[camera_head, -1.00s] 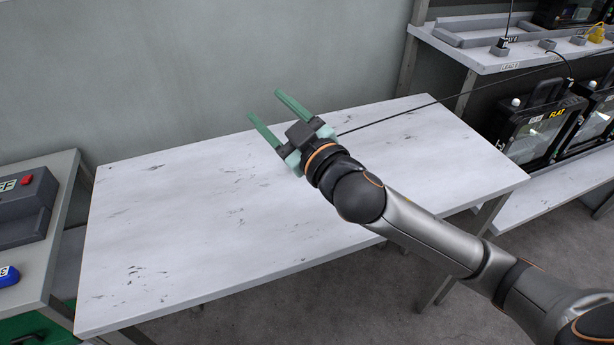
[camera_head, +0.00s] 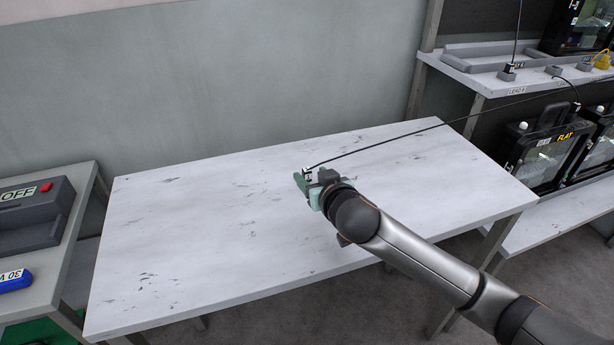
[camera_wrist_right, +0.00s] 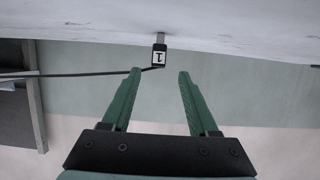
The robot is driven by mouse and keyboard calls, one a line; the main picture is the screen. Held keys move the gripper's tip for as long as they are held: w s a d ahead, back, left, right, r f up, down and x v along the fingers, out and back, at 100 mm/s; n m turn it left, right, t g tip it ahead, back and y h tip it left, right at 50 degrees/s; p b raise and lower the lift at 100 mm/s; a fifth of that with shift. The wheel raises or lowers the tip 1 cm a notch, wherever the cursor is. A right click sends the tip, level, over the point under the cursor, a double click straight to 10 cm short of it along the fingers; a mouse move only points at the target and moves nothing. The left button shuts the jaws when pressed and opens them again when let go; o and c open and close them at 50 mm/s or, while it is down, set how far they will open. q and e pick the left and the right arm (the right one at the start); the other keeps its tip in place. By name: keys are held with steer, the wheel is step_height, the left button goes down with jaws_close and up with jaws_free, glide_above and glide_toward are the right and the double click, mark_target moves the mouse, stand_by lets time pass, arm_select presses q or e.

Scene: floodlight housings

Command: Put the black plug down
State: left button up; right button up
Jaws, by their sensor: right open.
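The black plug (camera_wrist_right: 159,57) carries a white label with a 1 and shows just beyond my right fingertips in the right wrist view. Its grey end meets the pale table surface there, and its black cable runs off to the left. In the head view the plug (camera_head: 308,170) is small and partly hidden at my right gripper (camera_head: 303,179), over the white table (camera_head: 200,230). The right gripper (camera_wrist_right: 158,72) is open, its green fingers apart with nothing between them. The plug lines up with the gap. My left gripper is not in view.
Floodlight housings (camera_head: 540,150) stand at the right. Most of the table is bare.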

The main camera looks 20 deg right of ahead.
mark_target(308, 171)
steer(key=shift+x, duration=2.6)
steer(key=shift+d, duration=0.1)
jaws_close()
